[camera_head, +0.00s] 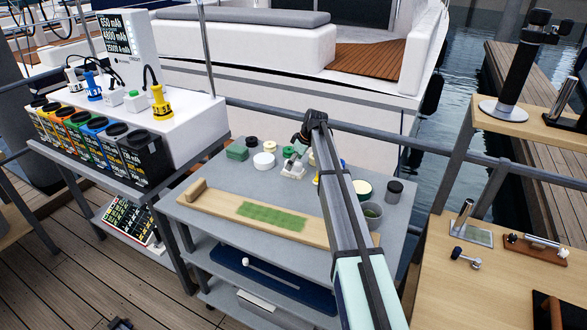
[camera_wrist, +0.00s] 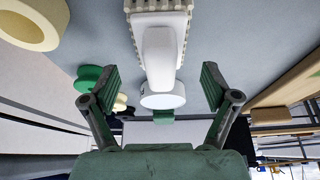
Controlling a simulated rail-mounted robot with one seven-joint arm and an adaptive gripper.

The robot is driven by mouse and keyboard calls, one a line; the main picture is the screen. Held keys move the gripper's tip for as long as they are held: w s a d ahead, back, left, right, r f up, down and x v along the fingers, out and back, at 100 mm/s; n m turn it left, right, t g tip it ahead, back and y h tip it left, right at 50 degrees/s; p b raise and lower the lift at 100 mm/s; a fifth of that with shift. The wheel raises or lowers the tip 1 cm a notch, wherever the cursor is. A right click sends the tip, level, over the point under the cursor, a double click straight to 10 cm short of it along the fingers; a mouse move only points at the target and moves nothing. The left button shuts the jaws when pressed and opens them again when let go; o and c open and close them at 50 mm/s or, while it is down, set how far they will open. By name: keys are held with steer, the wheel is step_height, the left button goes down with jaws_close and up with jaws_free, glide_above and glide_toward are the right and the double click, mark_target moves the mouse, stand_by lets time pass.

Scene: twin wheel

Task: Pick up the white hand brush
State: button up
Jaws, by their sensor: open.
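The white hand brush (camera_head: 292,169) lies on the grey table top (camera_head: 190,219), at the back near the middle. In the wrist view the brush (camera_wrist: 158,50) shows at the top centre, with pale bristles along the edges of its head and a rounded white grip. My gripper (camera_head: 306,141) is above the brush in the head view and partly hidden by my arm. In the wrist view my gripper (camera_wrist: 160,86) is open and empty, its fingers apart on either side of the picture's middle. Contact with the brush does not show.
A white round piece (camera_head: 264,160) and a green block (camera_head: 237,153) stand left of the brush. A wooden board (camera_head: 205,204) with a green patch lies in front. A cream round piece (camera_head: 362,187) and a dark-topped jar (camera_head: 394,190) stand right.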

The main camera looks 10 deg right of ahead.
steer(key=p+x, duration=0.1)
steer(key=x, duration=0.2)
steer(key=shift+f, duration=0.3)
steer(key=c, duration=1.3)
steer(key=shift+o, duration=0.2)
steer(key=shift+r, duration=0.15)
step_height(320, 180, up, 20)
steer(key=b, duration=0.4)
steer(key=shift+b, duration=0.3)
